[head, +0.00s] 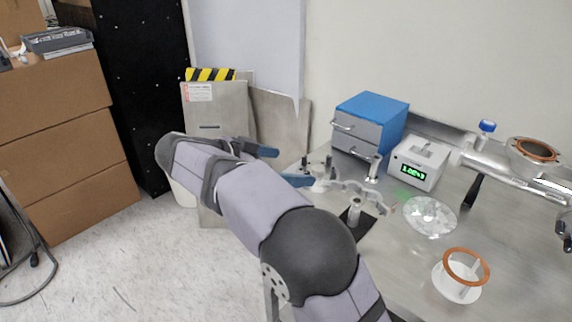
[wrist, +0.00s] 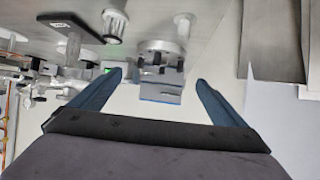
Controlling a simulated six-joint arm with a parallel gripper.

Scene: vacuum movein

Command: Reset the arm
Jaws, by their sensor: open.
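My gripper (head: 282,166) is at the table's left edge in the head view, with its two blue fingers spread apart. The wrist view also shows my gripper (wrist: 160,80), with the fingers on either side of the picture and nothing held between them. My arm crosses the head view from lower right to upper left and hides part of the table edge.
On the metal table (head: 395,270) stand a blue-topped drawer box (head: 372,104), a scale (head: 415,165) with a green display, a clear round dish (head: 431,217) and a copper ring (head: 466,267) on a white stand. A metal post (head: 355,208) is near the gripper. Cardboard boxes (head: 65,130) are at left.

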